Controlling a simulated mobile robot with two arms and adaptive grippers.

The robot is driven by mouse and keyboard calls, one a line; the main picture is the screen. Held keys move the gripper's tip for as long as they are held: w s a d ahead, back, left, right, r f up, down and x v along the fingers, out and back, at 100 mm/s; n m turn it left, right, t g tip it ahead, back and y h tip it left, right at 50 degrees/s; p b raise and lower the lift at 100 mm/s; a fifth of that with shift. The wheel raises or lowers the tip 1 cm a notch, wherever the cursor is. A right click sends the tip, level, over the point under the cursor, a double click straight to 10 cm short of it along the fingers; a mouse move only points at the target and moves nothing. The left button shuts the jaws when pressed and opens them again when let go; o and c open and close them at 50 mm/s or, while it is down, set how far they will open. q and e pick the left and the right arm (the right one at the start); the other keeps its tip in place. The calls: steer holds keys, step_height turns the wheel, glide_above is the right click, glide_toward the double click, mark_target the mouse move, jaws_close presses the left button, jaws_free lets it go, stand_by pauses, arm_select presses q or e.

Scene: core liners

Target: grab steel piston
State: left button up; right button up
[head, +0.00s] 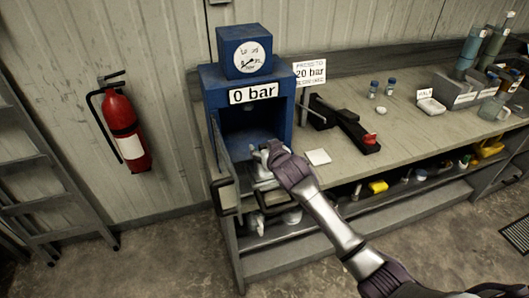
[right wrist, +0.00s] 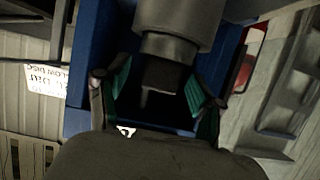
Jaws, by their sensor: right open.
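In the right wrist view a grey stepped metal cylinder, which looks like the steel piston (right wrist: 170,47), comes down from the top edge; its narrower dark end lies between my fingers. My right gripper (right wrist: 157,88) is open, with a green-padded finger on either side of this end; I cannot tell whether they touch it. In the head view my right gripper (head: 262,160) is at the front of the opening of the blue press (head: 209,95), whose sign reads 0 bar. The piston cannot be made out there. My left gripper is not in view.
The press door (head: 224,172) stands open at the left of the opening. A black tool with a red knob (head: 369,139) and small jars (head: 391,86) are on the bench (head: 420,125). A shelf below holds several items. A fire extinguisher (head: 122,128) hangs on the left wall.

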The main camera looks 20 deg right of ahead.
steer(key=shift+w+f, duration=0.15)
steer(key=shift+w, duration=0.1)
steer(key=shift+s, duration=0.1)
steer(key=shift+c, duration=0.6)
jaws_close()
steer(key=shift+r, duration=0.2)
